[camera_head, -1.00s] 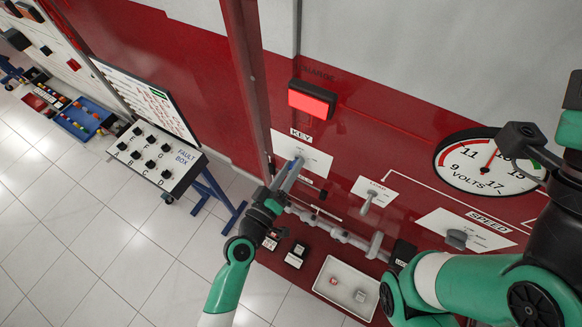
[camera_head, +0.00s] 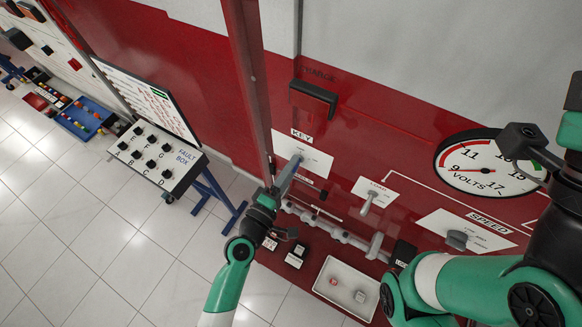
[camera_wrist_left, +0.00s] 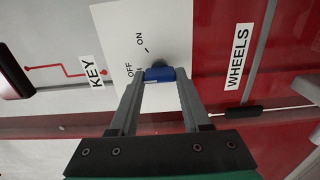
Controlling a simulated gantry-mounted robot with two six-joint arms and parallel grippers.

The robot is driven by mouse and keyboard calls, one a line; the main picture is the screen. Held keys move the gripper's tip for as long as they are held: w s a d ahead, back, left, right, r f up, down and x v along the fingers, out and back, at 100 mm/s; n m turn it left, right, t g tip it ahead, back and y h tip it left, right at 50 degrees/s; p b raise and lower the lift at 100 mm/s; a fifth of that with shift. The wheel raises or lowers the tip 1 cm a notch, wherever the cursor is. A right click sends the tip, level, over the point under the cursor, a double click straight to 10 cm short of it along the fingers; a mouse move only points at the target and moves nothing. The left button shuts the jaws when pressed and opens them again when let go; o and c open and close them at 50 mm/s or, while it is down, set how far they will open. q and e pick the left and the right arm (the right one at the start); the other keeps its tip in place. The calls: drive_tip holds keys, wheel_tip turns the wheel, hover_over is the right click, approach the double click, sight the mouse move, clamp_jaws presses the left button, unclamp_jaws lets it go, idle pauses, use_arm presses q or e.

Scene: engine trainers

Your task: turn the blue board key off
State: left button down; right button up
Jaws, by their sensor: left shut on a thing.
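The blue key (camera_wrist_left: 160,75) sits in its switch on the white KEY plate (camera_wrist_left: 125,50), with ON and OFF printed on it. In the left wrist view the key lies crosswise, its left end beside the word OFF. My left gripper (camera_wrist_left: 158,82) is shut on the key from both sides. In the head view the left gripper (camera_head: 296,164) reaches the KEY plate (camera_head: 315,158) on the red board and its fingers largely hide the key.
The VOLTS gauge (camera_head: 487,166) has its needle low, near 9. A LOAD lever (camera_head: 369,201) and SPEED knob (camera_head: 457,239) stick out from the board. A white tray (camera_head: 322,290) sits below. A fault box (camera_head: 157,158) stands at the left over open floor.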

idle(0.5)
use_arm(q)
drive_tip(key=shift+c, duration=1.8)
unclamp_jaws()
drive_tip(key=v, duration=1.1)
drive_tip(key=shift+s, duration=0.3)
drive_tip(key=shift+a, duration=0.1)
